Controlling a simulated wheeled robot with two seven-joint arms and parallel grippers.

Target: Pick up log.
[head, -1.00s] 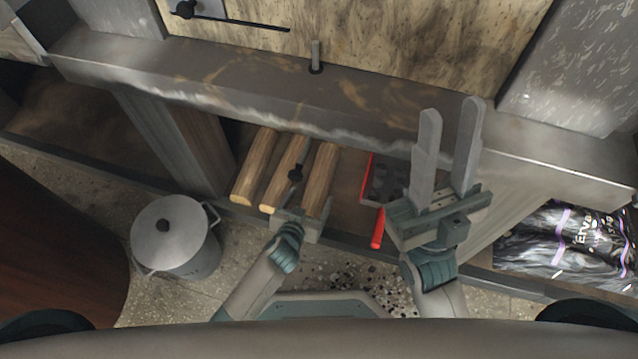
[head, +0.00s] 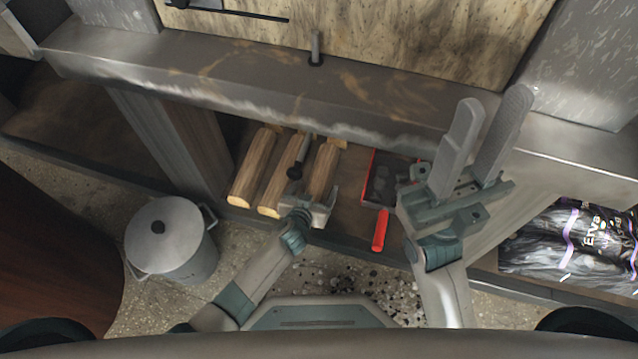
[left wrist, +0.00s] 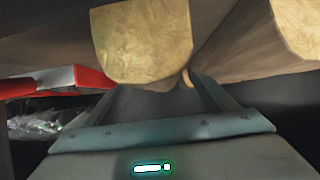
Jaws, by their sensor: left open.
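Three logs lie side by side in the low shelf: the left log (head: 254,165), the middle log (head: 274,190) and the right log (head: 324,168). My left gripper (head: 317,175) is open at the near end of the right log. In the left wrist view the pale end of a log (left wrist: 145,48) appears above the open fingers (left wrist: 155,92), with another log (left wrist: 285,30) to the right. My right gripper (head: 482,145) is open and empty, raised right of the logs.
A lidded metal pot (head: 170,245) stands on the floor at left. A charcoal bag (head: 580,240) lies at right. The stone ledge (head: 250,85) overhangs the shelf.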

